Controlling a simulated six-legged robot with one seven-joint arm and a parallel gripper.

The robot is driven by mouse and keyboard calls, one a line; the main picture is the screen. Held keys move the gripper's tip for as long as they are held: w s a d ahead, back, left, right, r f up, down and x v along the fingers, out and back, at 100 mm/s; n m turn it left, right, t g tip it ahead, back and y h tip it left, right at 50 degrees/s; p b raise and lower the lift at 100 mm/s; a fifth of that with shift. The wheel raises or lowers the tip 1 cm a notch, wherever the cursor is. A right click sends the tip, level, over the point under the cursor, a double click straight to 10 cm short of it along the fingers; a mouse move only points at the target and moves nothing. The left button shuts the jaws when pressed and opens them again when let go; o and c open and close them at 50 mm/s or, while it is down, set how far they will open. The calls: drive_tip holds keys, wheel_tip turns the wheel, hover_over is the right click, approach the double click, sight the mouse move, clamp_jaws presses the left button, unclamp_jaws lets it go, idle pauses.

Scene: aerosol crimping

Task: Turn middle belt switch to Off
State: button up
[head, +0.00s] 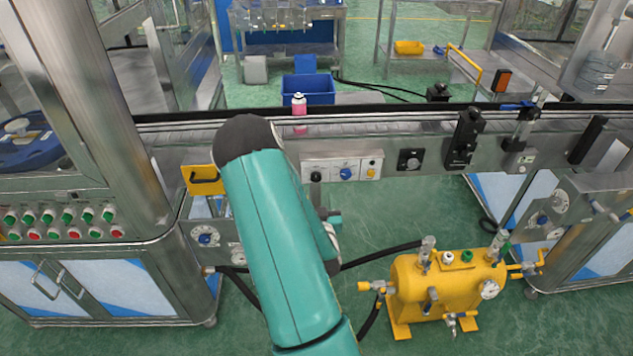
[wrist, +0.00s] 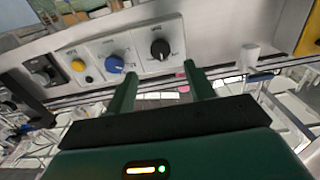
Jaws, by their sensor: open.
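A pale control panel (head: 342,169) is fixed to the front of the conveyor. It carries a black knob (head: 316,177), a blue knob (head: 346,173) and a yellow button (head: 371,173). The wrist view shows the black knob (wrist: 160,49), the blue knob (wrist: 115,65) and the yellow button (wrist: 78,66). The labels are too small to read, so I cannot tell which is the middle belt switch. My gripper (wrist: 160,70) is open and empty, its fingertips just below the black knob in the picture, seemingly apart from it. In the head view my arm hides most of the gripper.
A separate dark plate with a knob (head: 410,160) sits right of the panel. A pink can (head: 299,107) stands on the conveyor (head: 390,122). A yellow tank (head: 447,283) with hoses stands on the floor. A yellow handled part (head: 203,180) is to the left.

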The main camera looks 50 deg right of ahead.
sight(316, 179)
drive_tip(key=x, duration=0.9)
drive_tip(key=c, duration=1)
